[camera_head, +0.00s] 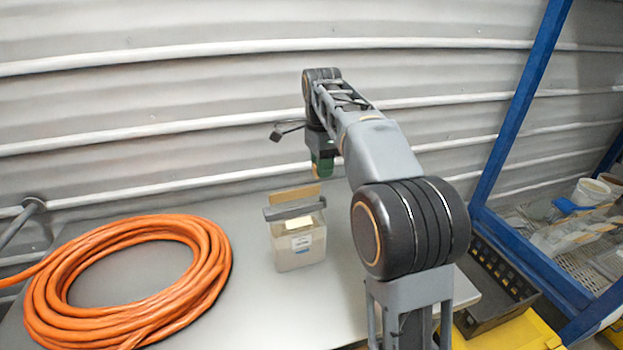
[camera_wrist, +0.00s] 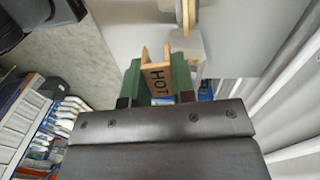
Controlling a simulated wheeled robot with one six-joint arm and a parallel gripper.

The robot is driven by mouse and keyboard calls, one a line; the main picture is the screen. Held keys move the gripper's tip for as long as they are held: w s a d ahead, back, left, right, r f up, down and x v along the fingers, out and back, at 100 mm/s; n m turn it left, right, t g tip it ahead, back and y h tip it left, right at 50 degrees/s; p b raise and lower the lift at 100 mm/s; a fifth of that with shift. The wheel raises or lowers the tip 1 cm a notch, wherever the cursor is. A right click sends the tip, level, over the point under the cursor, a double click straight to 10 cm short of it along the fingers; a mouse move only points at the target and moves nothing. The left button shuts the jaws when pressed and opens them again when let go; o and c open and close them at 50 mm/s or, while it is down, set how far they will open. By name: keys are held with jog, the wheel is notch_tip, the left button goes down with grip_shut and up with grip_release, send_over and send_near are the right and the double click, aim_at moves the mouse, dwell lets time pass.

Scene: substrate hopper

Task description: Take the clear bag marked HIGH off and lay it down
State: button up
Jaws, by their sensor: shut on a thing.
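A clear bag or container (camera_head: 300,250) with a small blue-and-white label stands upright on the grey table (camera_head: 250,320). A grey bar (camera_head: 294,208) lies across its top, and a tan strip (camera_head: 292,195) rises behind the bar. I cannot read HIGH on it. In the wrist view the green fingers (camera_wrist: 160,82) are shut on a tan piece (camera_wrist: 158,76) with dark letters that look like HOT. What hangs beyond that piece is partly hidden by the fingers.
A coiled orange hose (camera_head: 50,290) covers the table's left side. A ribbed metal wall (camera_head: 150,110) rises behind. A blue rack (camera_head: 520,95) with a dark crate (camera_head: 500,275) stands at the right. The table's front middle is bare.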

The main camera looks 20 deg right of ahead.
jog(key=s+d+r+b, duration=0.2)
jog(key=s+d+r, duration=0.4)
jog(key=s, duration=0.2)
notch_tip(320, 180, up, 7)
jog(key=p, duration=0.8)
jog(key=shift+s, duration=0.35)
jog(key=shift+a+f, duration=0.15)
